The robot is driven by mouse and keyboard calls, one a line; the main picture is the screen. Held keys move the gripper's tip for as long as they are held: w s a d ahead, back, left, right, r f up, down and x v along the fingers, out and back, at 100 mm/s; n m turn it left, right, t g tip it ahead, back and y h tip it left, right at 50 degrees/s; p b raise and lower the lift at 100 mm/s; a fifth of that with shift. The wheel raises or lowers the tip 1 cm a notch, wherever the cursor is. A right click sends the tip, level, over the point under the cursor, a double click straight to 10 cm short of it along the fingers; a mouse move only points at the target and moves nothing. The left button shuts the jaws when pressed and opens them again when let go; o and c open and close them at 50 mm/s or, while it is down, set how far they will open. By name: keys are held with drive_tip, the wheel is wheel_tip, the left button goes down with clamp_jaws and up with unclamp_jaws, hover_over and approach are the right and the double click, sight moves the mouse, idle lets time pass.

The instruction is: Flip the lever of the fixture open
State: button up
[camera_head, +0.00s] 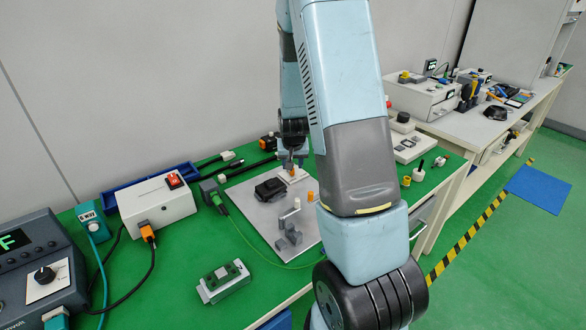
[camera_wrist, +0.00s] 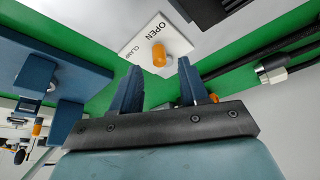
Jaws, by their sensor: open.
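The fixture's white plate (camera_wrist: 138,45), printed OPEN and with a second word partly hidden, lies beyond my fingertips in the wrist view. An orange lever knob (camera_wrist: 159,55) stands out from it, between the fingertips in the picture. My gripper (camera_wrist: 159,66) is open, with one blue finger on each side of the knob; I cannot tell whether either touches it. In the head view, my gripper (camera_head: 292,162) points down at the white plate (camera_head: 283,179) at the back of a grey metal base plate (camera_head: 266,223). My arm partly hides this area.
A black block (camera_head: 270,188) sits left of the white plate. Grey blocks (camera_head: 289,238) and an orange cylinder (camera_head: 310,197) stand nearer the front. A white box with a red switch (camera_head: 174,181) and a green-topped device (camera_head: 224,280) stand left. Black cables (camera_head: 250,168) lie behind.

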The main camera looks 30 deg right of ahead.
drive_tip(key=shift+x, duration=1.85)
drive_tip(key=shift+c, duration=0.2)
clamp_jaws()
